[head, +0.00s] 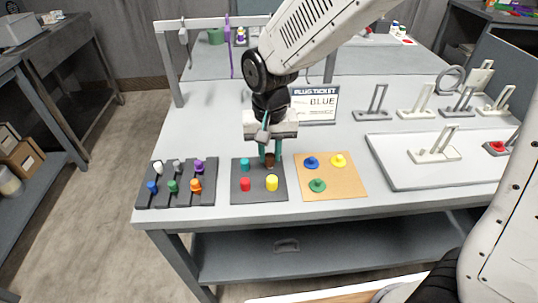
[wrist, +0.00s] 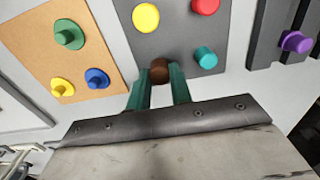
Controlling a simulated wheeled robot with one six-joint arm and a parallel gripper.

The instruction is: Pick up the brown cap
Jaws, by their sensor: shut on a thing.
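The brown cap (head: 269,160) is at the back right of a dark grey mat (head: 259,199). It also shows in the wrist view (wrist: 159,71), between the tips of my gripper's teal fingers. My gripper (head: 269,155) points down and is shut on the brown cap. The cap is at or just above the mat; I cannot tell whether it touches. On the same mat stand a teal cap (head: 244,165), a red cap (head: 245,184) and a yellow cap (head: 272,183), all clear of the fingers.
A dark rack (head: 180,202) with several coloured plugs lies left of the mat. A tan board (head: 338,188) with blue, yellow and green plugs lies right. A white tray (head: 400,176) with a stand is farther right.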

